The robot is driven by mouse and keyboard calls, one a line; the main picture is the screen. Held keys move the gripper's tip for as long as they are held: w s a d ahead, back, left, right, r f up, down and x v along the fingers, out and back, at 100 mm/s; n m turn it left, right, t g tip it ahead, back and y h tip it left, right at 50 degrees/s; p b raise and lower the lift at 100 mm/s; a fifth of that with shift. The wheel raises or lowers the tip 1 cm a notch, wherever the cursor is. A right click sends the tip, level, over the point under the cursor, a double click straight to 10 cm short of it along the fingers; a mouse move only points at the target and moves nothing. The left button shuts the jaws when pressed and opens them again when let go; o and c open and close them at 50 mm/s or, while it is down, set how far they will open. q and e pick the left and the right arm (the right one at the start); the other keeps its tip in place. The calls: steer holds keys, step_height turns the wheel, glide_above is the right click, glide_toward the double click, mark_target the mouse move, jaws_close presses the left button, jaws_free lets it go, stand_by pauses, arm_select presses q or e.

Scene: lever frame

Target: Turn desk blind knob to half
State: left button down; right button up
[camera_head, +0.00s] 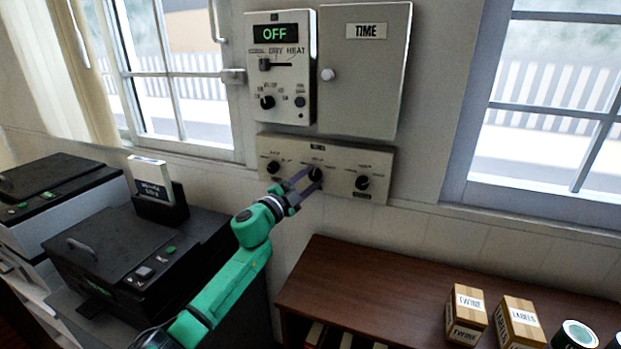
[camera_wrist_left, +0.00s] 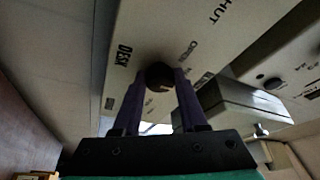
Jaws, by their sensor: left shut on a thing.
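A beige blind panel (camera_head: 330,152) on the wall carries three dark round knobs in a row: a left one (camera_head: 273,167), a middle one (camera_head: 315,174) and a right one (camera_head: 362,182). My left gripper (camera_head: 306,181) reaches up to the middle knob, its purple fingers on either side of it. In the left wrist view the dark knob (camera_wrist_left: 159,76) sits between the fingertips of my gripper (camera_wrist_left: 160,80), which is shut on it. The lettering DESK, OPEN and part of SHUT shows around this knob. Its exact pointer angle is too dark to tell. My right gripper is out of view.
Above the panel are a control box (camera_head: 285,70) reading OFF and a closed TIME cabinet (camera_head: 364,75). Black machines (camera_head: 110,255) stand at the left. A brown shelf (camera_head: 390,290) below bears boxes (camera_head: 466,314) and rolls at the right.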

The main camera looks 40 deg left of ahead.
arm_select(q)
steer(key=shift+f, duration=0.1)
steer(key=shift+c, duration=2.2)
jaws_free()
steer(key=shift+d, duration=0.1)
steer(key=shift+s, duration=0.1)
steer(key=s+f+b, duration=0.2)
steer(key=s+b, duration=0.1)
steer(key=s, duration=1.1)
steer(key=shift+f, duration=0.3)
steer(key=shift+f, duration=0.1)
